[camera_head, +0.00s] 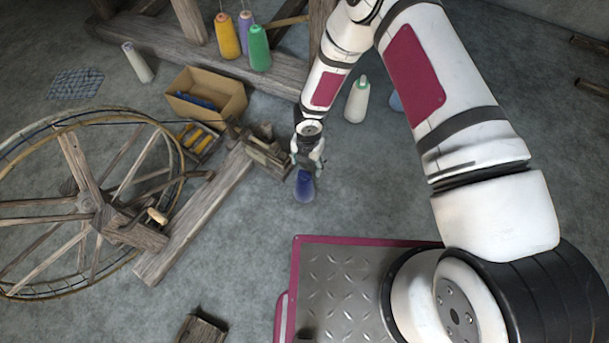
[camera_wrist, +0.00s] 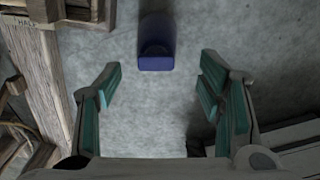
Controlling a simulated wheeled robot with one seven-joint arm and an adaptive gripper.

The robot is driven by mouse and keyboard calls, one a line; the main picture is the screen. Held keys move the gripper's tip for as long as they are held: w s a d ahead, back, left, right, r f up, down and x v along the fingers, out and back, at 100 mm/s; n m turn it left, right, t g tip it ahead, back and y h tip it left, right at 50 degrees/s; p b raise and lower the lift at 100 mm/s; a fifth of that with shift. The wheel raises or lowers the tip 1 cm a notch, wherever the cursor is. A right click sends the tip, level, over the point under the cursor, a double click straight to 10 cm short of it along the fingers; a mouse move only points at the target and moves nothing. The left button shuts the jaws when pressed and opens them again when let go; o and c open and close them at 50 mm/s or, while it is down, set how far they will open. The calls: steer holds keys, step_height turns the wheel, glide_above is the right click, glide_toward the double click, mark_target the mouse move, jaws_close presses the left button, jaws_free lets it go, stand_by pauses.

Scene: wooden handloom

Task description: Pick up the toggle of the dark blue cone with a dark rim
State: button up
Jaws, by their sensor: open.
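The dark blue cone (camera_head: 305,188) is on the floor just below my gripper (camera_head: 307,165) in the head view, its upper part partly covered by the gripper. In the wrist view the cone (camera_wrist: 157,62) shows at the top centre, ahead of the gap between my fingertips (camera_wrist: 158,78). A dark rounded patch shows on it there. I cannot make out a separate toggle in either view. My gripper is open and empty, with a finger on each side and clear floor between them. The cone appears apart from both fingers.
A wooden spinning wheel (camera_head: 90,213) and its beam (camera_head: 195,215) stand left of the cone. An open cardboard box (camera_head: 235,105) and a white-green cone (camera_head: 357,103) are farther back. Floor right of the cone is clear.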

mark_target(305, 172)
steer(key=shift+s+a+f+b, duration=0.15)
steer(key=shift+f+b, duration=0.65)
steer(key=shift+f, duration=0.55)
steer(key=shift+s+a+f+b, duration=0.15)
steer(key=shift+f+b, duration=0.6)
steer(key=shift+f, duration=0.6)
steer(key=shift+w, duration=0.1)
steer(key=shift+r, duration=0.1)
steer(key=c, duration=0.9)
